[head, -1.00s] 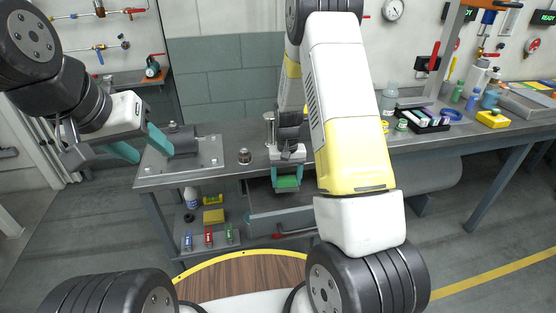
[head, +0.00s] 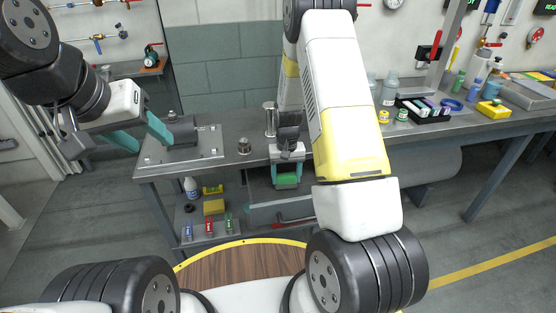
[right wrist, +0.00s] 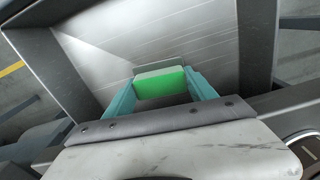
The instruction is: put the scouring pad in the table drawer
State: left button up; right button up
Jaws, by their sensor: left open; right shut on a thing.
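The green scouring pad (head: 287,180) is held between the teal fingers of my right gripper (head: 287,178). In the right wrist view, the pad (right wrist: 160,82) sits between both fingertips, with the bare metal inside of the open drawer (right wrist: 205,45) around and beyond it. In the head view, the drawer (head: 265,213) is pulled out from under the table front, and the pad is over or within its opening. Whether the pad touches the drawer floor, I cannot tell. My left gripper (head: 146,136) is open and empty, near the table's left end.
A pump on a metal plate (head: 207,150) stands at the table's left end, with small metal cylinders (head: 244,146) to its right. A lower shelf (head: 203,233) holds bottles and a yellow box. A black tray (head: 424,115) and more bottles stand on the right side.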

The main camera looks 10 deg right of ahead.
jog(key=shift+f, duration=0.15)
jog(key=o, duration=1.4)
notch_tip(320, 180, up, 8)
jog(key=shift+f, duration=0.1)
jog(key=shift+c, duration=0.3)
grip_shut()
dwell(0.7)
